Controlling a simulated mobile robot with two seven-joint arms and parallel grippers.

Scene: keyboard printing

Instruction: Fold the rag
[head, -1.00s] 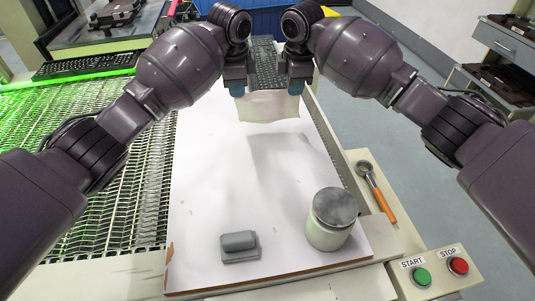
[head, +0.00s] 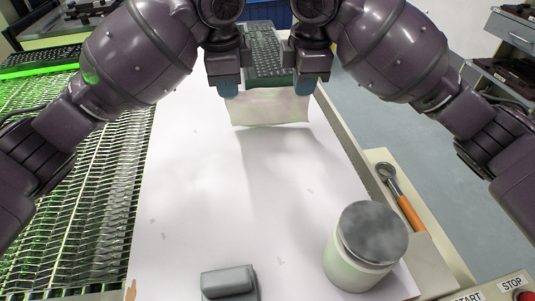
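The rag (head: 268,107) is a pale cream cloth that hangs between my two grippers above the white board (head: 200,190). Its top edge is held at both corners and its lower edge hangs free, with a shadow on the board below. My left gripper (head: 228,89) is shut on the rag's upper left corner. My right gripper (head: 306,86) is shut on its upper right corner. The blue fingertips show, and the cloth between them is partly covered by the fingers.
A jar with a grey lid (head: 372,232) stands at the board's front right. A grey block-like tool (head: 229,283) lies at the front edge. A keyboard (head: 268,50) is behind the rag. An orange-handled tool (head: 408,212) lies right of the board. The board's middle is clear.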

